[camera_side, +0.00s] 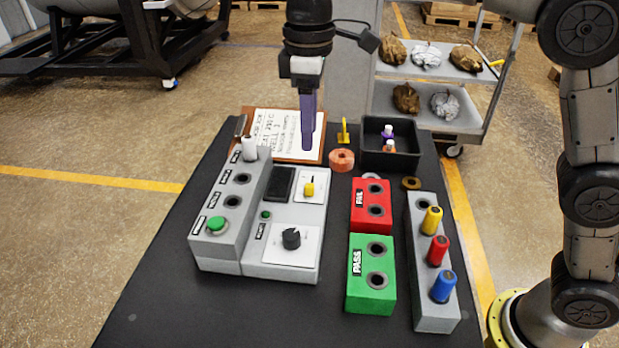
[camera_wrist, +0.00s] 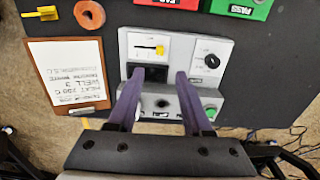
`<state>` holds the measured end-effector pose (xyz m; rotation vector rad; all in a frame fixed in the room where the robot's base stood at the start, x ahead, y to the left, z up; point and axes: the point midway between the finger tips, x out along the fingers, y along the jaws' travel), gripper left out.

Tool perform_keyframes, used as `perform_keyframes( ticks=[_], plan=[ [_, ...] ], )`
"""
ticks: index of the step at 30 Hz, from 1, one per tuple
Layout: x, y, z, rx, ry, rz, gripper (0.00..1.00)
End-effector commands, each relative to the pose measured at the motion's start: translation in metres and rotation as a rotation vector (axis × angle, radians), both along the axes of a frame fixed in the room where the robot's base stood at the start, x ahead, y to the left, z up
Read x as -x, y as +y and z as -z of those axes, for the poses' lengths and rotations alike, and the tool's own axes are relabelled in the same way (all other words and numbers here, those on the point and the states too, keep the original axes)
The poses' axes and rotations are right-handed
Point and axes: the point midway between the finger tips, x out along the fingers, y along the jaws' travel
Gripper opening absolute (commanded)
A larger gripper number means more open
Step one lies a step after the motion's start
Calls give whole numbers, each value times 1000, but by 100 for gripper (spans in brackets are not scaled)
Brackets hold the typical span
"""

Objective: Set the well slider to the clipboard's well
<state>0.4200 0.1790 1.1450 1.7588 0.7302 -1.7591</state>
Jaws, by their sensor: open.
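The well slider is a yellow knob (camera_side: 309,189) on a white plate of the grey console (camera_side: 282,272). In the wrist view the knob (camera_wrist: 160,50) sits toward the right end of its short slot. The clipboard (camera_side: 260,153) lies flat at the back of the table. In the wrist view the clipboard (camera_wrist: 75,110) appears upside down; one line reads WELL with a number that looks like 3, though it is small. My gripper (camera_side: 308,147) points down, open and empty, above the console's rear. In the wrist view its purple fingers (camera_wrist: 157,73) stand apart around the dark screen, just below the slider plate.
The console's raised block has several round openings, a white-capped vial (camera_side: 249,149) and a green button (camera_side: 216,223). A black dial (camera_side: 291,238) is nearer the camera. Red (camera_side: 371,205) and green (camera_side: 371,272) blocks, a vial rack (camera_side: 433,305) and a black bin (camera_side: 376,160) stand to the right.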

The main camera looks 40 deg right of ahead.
Motion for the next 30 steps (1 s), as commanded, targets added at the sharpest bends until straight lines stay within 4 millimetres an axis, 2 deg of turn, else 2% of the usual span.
perform_keyframes(
  ticks=[9, 15, 21, 30],
  plan=[
    [1, -1, 64, 2, 5, 1, 50],
    [1, -1, 96, 1, 2, 1, 50],
    [0, -1, 111, 1, 1, 1, 50],
    [0, -1, 114, 0, 0, 1, 50]
  ],
)
